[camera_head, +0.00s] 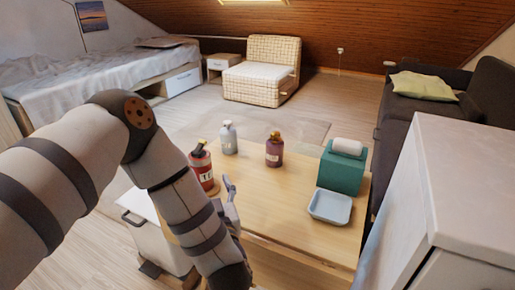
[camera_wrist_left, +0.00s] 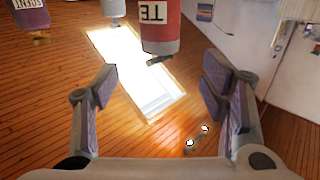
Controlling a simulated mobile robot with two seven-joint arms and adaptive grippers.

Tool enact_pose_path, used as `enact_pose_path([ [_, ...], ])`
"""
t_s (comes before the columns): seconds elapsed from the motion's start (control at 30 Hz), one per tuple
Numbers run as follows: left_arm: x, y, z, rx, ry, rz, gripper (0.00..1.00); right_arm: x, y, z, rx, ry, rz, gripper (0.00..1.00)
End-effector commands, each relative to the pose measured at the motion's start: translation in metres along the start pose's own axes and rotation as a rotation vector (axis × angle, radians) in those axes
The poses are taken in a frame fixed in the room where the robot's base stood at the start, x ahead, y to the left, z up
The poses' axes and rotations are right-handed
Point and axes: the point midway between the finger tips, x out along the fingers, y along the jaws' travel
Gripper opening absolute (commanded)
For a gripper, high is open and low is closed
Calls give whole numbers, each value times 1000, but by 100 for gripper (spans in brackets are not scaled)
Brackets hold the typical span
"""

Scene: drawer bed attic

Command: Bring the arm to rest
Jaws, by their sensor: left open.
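My left arm (camera_head: 178,200) reaches in from the left over the near left part of the wooden table (camera_head: 290,235). My left gripper (camera_wrist_left: 160,85) is open with nothing between its fingers in the left wrist view. In the head view it is mostly hidden behind the forearm, and one finger (camera_head: 230,188) shows beside the red bottle (camera_head: 201,170). In the wrist view the red bottle (camera_wrist_left: 160,28) appears upside down at the top, beyond the fingers. My right gripper is not in view.
A pale bottle (camera_head: 229,138), a dark purple bottle (camera_head: 274,150), a teal tissue box (camera_head: 342,168) and a light blue dish (camera_head: 331,206) are on the table. A white cabinet (camera_head: 450,190) stands at the right. The table's near middle is bare.

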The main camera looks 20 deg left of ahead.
Motion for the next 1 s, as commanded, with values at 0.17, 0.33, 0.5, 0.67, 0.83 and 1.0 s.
enact_pose_path([
  [0.17, -37, 5, 50, 60, -240, 189, 66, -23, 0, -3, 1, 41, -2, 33],
  [0.33, -153, -36, 134, 213, -773, 445, 66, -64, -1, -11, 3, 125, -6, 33],
  [0.5, -281, -132, 155, 399, -1284, 527, 66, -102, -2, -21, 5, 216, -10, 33],
  [0.67, -356, -207, 136, 536, -1591, 502, 66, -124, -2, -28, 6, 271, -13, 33],
  [0.83, -382, -237, 126, 591, -1708, 476, 66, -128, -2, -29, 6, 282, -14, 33],
  [1.0, -383, -238, 127, 594, -1715, 474, 66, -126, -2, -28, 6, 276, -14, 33],
])
